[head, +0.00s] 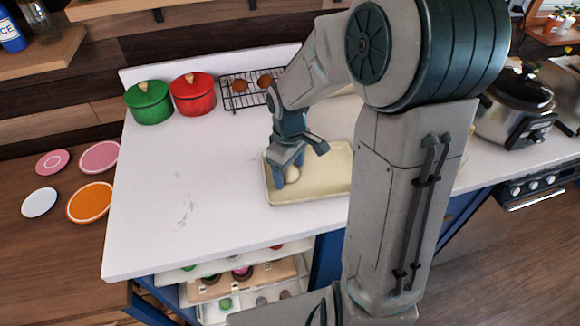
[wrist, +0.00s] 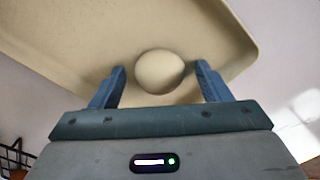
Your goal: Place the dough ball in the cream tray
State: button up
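The dough ball (head: 292,175) is pale and round. It is inside the cream tray (head: 325,189), near the tray's left end, and appears to rest on its floor. My gripper (head: 288,170) is over that end of the tray with its fingers pointing down. In the wrist view the dough ball (wrist: 159,71) sits between the fingertips of my gripper (wrist: 160,75), with a visible gap on each side. The gripper is open around the ball and not clamped on it. The cream tray (wrist: 75,45) also shows behind the ball. My arm hides the tray's right part in the head view.
A green pot (head: 149,103) and a red pot (head: 193,95) stand at the back left of the white counter (head: 180,180). A black wire rack (head: 236,100) with brown round items is behind the tray. The counter's left and front are clear.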

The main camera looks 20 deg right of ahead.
aim_at(289, 169)
jog(key=shift+r, duration=0.15)
notch_tip(289, 169, up, 11)
jog(key=s+m+t, duration=0.3)
jog(key=s+m, duration=0.5)
jog(key=s, duration=0.6)
jog(key=shift+s+d+r, duration=0.35)
jog(key=shift+d+r, duration=0.05)
jog(key=shift+c, duration=0.3)
